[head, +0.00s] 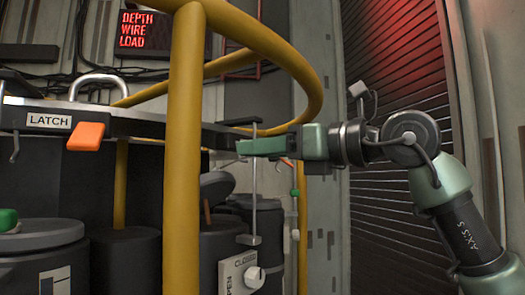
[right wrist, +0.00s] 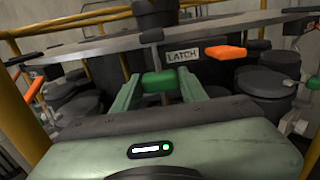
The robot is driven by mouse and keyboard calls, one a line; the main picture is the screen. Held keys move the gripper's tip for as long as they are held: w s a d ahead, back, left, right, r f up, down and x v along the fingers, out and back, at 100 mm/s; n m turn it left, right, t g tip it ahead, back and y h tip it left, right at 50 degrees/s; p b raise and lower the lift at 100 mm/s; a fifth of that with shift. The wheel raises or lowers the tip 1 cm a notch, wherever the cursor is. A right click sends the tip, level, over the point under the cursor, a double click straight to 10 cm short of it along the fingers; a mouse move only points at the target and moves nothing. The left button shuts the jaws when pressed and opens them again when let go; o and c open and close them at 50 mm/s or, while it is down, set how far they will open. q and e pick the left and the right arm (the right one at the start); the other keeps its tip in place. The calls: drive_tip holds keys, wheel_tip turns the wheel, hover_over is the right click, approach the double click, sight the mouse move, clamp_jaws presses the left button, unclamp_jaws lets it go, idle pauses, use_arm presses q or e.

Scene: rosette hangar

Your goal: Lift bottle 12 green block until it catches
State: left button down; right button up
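My right gripper (head: 252,147) reaches in from the right at the height of the dark rail in the head view. In the right wrist view its two pale green fingers flank a green block (right wrist: 159,82), with no clear gap on either side. The gripper looks shut on it. In the head view the near finger hides the block, and a thin upright rod (head: 254,195) shows above and below the finger. The rod's lower end is near a grey lidded bottle. I cannot read a number 12 on any bottle. My left gripper is out of view.
A LATCH label (head: 49,121) and an orange handle (head: 86,136) are on the rail. A yellow post (head: 184,190) and curved yellow rail stand in front. Another green block (head: 8,220) sits at far left. A white knob panel (head: 240,273) is below.

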drive_tip(key=shift+o, duration=1.4)
drive_tip(key=shift+f, duration=0.1)
drive_tip(key=b+v, duration=0.3)
drive_tip(key=v, duration=0.6)
